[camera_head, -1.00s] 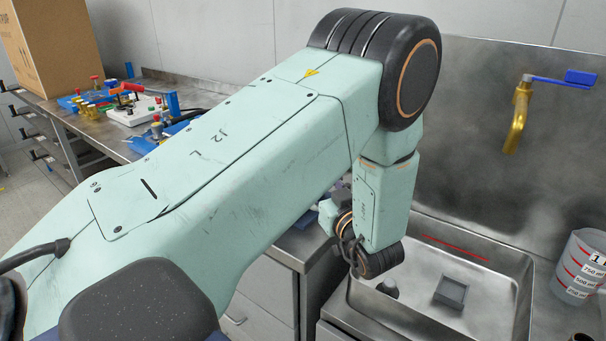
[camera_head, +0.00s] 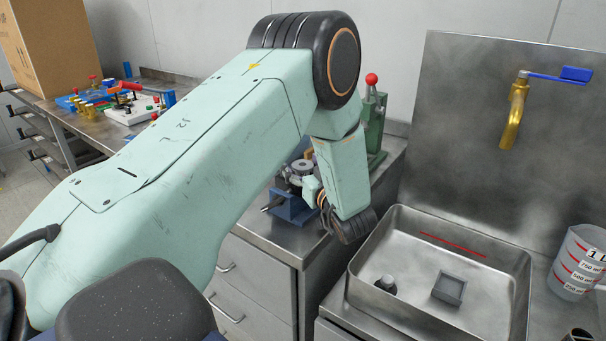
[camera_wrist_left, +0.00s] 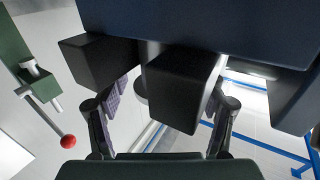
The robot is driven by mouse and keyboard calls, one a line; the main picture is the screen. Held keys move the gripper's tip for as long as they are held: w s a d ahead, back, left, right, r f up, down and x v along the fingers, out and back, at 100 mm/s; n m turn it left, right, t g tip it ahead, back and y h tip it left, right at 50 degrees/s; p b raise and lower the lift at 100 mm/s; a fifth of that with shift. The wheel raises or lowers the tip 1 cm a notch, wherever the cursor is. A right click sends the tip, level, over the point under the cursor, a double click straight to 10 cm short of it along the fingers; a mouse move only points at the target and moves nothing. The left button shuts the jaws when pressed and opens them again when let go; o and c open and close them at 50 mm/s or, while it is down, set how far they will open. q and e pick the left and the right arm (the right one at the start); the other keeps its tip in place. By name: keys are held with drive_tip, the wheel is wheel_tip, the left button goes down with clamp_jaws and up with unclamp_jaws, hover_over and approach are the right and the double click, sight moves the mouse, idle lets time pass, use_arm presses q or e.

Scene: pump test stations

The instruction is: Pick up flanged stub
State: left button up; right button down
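A grey round flanged piece (camera_head: 301,168), which looks like the flanged stub, shows above a blue vise (camera_head: 293,209) on the steel bench. My left arm's wrist hangs beside it and covers part of it. In the left wrist view, my left gripper (camera_wrist_left: 165,122) has its two fingers spread apart, with nothing seen clamped between them. Dark blocks (camera_wrist_left: 186,88), perhaps the vise jaws, stand in front of it. A grey round edge (camera_wrist_left: 140,90) shows between the blocks, mostly hidden. My right gripper is not in view.
A green press (camera_head: 375,125) with a red ball knob stands behind my wrist. A steel sink (camera_head: 410,318) holds a dark round piece (camera_head: 386,284) and a grey square block (camera_head: 449,288). A measuring jug (camera_head: 577,265) stands right. Coloured valve fittings (camera_head: 125,105) lie at the far left.

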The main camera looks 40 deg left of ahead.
use_arm(q)
drive_tip(key=shift+s+r, duration=0.1)
drive_tip(key=c, duration=1.3)
